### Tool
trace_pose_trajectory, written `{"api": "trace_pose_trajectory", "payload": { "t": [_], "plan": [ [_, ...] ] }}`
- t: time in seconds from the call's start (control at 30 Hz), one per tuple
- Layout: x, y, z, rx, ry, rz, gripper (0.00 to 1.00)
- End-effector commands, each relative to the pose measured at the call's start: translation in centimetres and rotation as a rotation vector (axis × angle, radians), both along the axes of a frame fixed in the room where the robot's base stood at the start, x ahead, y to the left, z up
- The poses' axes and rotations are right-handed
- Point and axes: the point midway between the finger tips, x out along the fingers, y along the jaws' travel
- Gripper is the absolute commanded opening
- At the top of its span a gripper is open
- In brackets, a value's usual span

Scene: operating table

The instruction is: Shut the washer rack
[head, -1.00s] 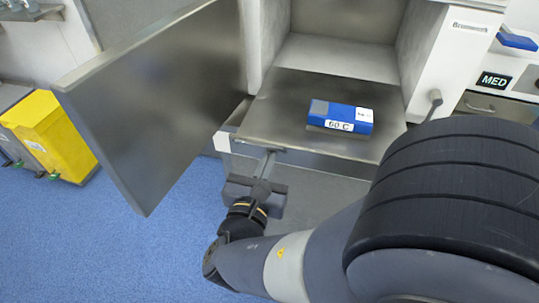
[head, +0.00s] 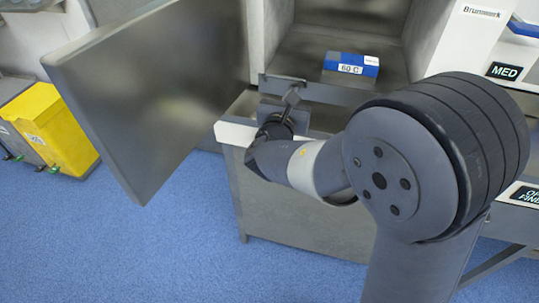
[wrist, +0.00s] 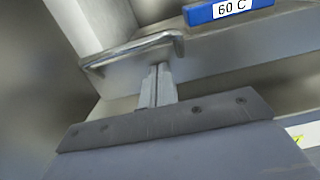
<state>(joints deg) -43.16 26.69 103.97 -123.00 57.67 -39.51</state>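The washer rack (head: 385,97) is a grey metal tray low in the washer's opening, with its front edge near the mouth. A blue and white box labelled "60 C" (head: 350,66) lies on it and also shows in the wrist view (wrist: 228,9). The rack's bar handle (wrist: 130,53) crosses its front at the left. My gripper (head: 291,97) is at the left part of the rack front. In the wrist view its two fingers (wrist: 158,72) are together, with their tips at or just below the handle bar. Whether they touch it is hard to tell.
The washer's door (head: 150,100) stands wide open at the left. A white ledge (head: 236,133) lies under the opening. A yellow bin (head: 55,130) stands far left, and a "MED" label (head: 505,71) is at the right. Blue floor is clear at lower left.

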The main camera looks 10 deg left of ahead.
Motion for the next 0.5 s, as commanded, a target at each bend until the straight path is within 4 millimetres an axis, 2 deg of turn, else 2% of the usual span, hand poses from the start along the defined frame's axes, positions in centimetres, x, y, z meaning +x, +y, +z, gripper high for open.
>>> {"api": "trace_pose_trajectory", "payload": {
  "t": [0.03, 0.2, 0.5],
  "plan": [
    [1.6, -0.2, -0.3, 0.001, -0.001, -0.005, 0.0],
    [6.0, -0.3, -0.3, 0.001, 0.0, -0.004, 0.0],
    [11.4, -0.4, -0.1, -0.001, -0.001, -0.001, 0.0]
  ]
}}
